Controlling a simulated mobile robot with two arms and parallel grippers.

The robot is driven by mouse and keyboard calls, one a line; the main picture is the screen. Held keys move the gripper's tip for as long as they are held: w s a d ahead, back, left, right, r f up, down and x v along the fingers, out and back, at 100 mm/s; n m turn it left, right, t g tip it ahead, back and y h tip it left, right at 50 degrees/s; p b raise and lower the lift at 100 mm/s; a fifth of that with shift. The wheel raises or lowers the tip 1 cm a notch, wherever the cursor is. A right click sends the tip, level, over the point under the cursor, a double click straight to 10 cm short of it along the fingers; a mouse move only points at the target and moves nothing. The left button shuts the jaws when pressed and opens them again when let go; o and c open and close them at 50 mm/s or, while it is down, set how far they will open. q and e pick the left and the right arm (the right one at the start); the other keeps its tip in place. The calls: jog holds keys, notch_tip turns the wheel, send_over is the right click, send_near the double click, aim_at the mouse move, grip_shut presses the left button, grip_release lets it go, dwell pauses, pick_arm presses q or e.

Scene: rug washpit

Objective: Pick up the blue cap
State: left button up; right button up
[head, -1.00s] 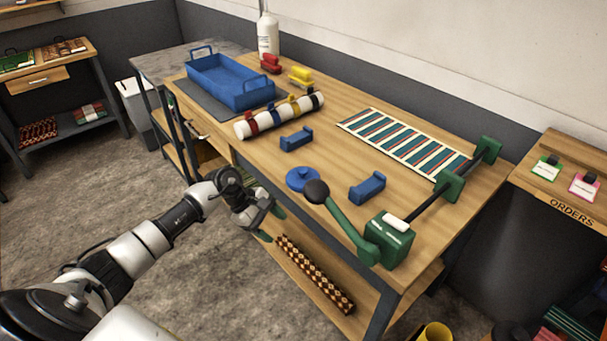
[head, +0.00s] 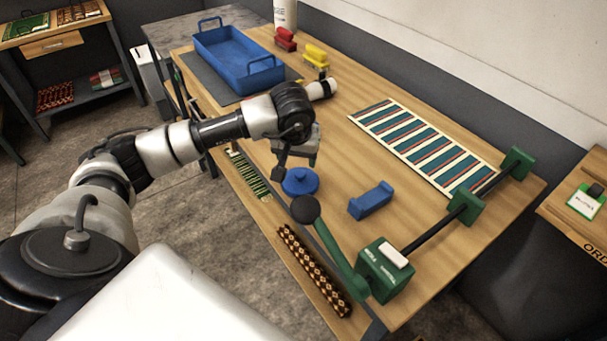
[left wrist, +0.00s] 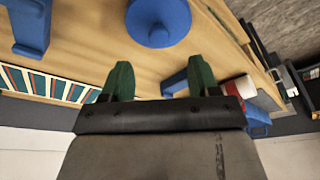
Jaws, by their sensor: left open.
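The blue cap (head: 300,181), a round disc with a small knob on top, lies on the wooden workbench (head: 420,230) near its front edge. In the left wrist view the cap (left wrist: 158,24) is at the top middle, ahead of the fingertips and apart from them. My left gripper (head: 297,162) is over the bench, just behind the cap in the head view. Its two green fingers (left wrist: 160,75) are spread with nothing between them. My right gripper is in neither view.
A blue bracket (head: 370,200) lies right of the cap. A green crank stand (head: 385,272) with a black-knobbed lever (head: 305,209) is in front. A striped rug (head: 425,146) lies behind. The blue tray (head: 240,58) is at the far left. My arm partly hides the white roll (head: 318,89).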

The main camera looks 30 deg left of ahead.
aim_at(300, 174)
pick_arm(q)
jog(key=shift+x, duration=0.9)
jog(key=shift+f, duration=0.4)
jog(key=p+x, duration=0.1)
jog(key=x, duration=0.3)
jog(key=shift+f+p, duration=0.2)
jog(key=shift+p, duration=0.2)
jog(key=shift+f, duration=0.25)
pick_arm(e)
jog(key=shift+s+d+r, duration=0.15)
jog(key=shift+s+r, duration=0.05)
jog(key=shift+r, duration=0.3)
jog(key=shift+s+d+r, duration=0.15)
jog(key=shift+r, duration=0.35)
pick_arm(q)
jog(key=shift+c, duration=0.4)
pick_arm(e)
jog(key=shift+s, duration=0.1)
pick_arm(q)
jog(key=shift+c, duration=1.4)
jog(key=c, duration=0.6)
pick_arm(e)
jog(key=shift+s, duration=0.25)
